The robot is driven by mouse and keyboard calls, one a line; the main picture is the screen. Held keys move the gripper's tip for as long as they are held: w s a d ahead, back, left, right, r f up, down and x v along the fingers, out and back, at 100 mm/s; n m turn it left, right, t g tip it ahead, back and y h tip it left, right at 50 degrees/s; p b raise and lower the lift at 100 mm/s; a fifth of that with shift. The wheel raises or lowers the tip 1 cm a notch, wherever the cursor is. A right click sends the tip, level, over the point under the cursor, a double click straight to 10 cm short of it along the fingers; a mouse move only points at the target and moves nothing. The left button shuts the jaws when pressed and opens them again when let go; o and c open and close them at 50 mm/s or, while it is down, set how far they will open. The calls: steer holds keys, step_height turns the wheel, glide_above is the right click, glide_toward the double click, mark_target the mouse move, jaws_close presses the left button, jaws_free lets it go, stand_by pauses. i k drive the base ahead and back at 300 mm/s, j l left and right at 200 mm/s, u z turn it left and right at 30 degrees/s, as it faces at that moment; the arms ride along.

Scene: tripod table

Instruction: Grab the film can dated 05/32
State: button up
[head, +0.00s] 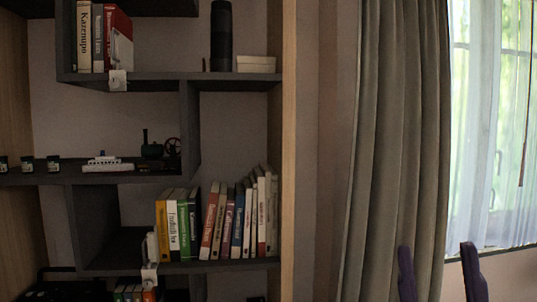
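Three small dark cans with pale labels stand in a row on the middle shelf at the left of the head view: one at the picture's edge (3,165), a middle can (27,164) and a right can (53,163). They may be film cans. Their labels are too small to read, so I cannot tell which one, if any, is dated 05/32. I make out no gripper of mine in this view.
A white model ship (107,163) and a dark model engine (160,148) share the cans' shelf. Books (237,220) fill the shelf below. A curtain (392,130) hangs at the right. Two purple uprights (406,274) (473,272), perhaps chair parts, rise at bottom right.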

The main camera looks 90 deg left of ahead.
mark_target(28, 163)
steer(key=u, duration=4)
